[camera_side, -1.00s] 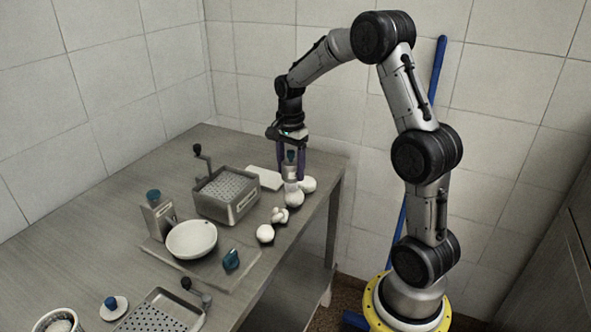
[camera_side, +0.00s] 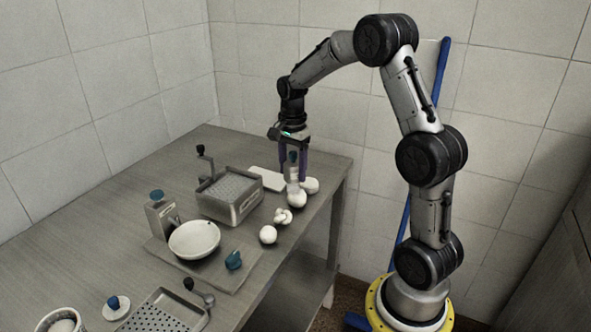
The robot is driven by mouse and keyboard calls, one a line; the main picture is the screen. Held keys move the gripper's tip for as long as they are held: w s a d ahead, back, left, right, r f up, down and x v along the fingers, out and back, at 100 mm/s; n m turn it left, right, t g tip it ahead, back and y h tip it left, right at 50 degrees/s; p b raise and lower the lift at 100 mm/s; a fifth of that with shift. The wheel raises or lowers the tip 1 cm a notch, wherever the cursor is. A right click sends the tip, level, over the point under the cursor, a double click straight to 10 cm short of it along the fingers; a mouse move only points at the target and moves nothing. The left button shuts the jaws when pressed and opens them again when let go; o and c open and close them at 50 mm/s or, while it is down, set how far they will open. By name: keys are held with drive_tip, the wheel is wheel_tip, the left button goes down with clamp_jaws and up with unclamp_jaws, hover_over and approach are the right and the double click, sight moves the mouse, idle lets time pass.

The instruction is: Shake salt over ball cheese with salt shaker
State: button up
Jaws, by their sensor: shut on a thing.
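My gripper (camera_side: 293,177) points down at the far right end of the table, its two dark purple fingers on either side of a small salt shaker (camera_side: 293,171) with a blue top. At this size I cannot tell whether the shaker touches the ball. Another white ball (camera_side: 311,185) lies just behind to the right. A knotted white cheese (camera_side: 283,216) and a round cheese ball (camera_side: 267,234) lie nearer the front edge. Salt grains are too small to see.
A perforated metal basket (camera_side: 232,204) with a crank stands left of the gripper, with a white slab (camera_side: 270,180) behind it. A white bowl (camera_side: 194,239), a grater box (camera_side: 160,214) and a blue knob (camera_side: 233,260) sit on a board. A perforated tray (camera_side: 163,312) is in front.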

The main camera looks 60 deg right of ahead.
sight(292, 152)
drive_tip(key=s, duration=0.2)
drive_tip(key=shift+s+a, duration=0.2)
drive_tip(key=shift+s, duration=0.15)
drive_tip(key=shift+w+d, duration=0.15)
drive_tip(key=shift+w, duration=0.6)
drive_tip(key=shift+w+d, duration=0.1)
drive_tip(key=shift+w, duration=0.65)
drive_tip(key=shift+s+a, duration=0.15)
drive_tip(key=shift+s, duration=0.65)
drive_tip(key=shift+s+a, duration=0.1)
drive_tip(key=shift+s, duration=0.65)
drive_tip(key=shift+w+d, duration=0.15)
drive_tip(key=shift+w, duration=0.65)
drive_tip(key=shift+w+d, duration=0.1)
drive_tip(key=shift+w, duration=0.7)
drive_tip(key=shift+r, duration=0.1)
drive_tip(key=shift+r, duration=2.5)
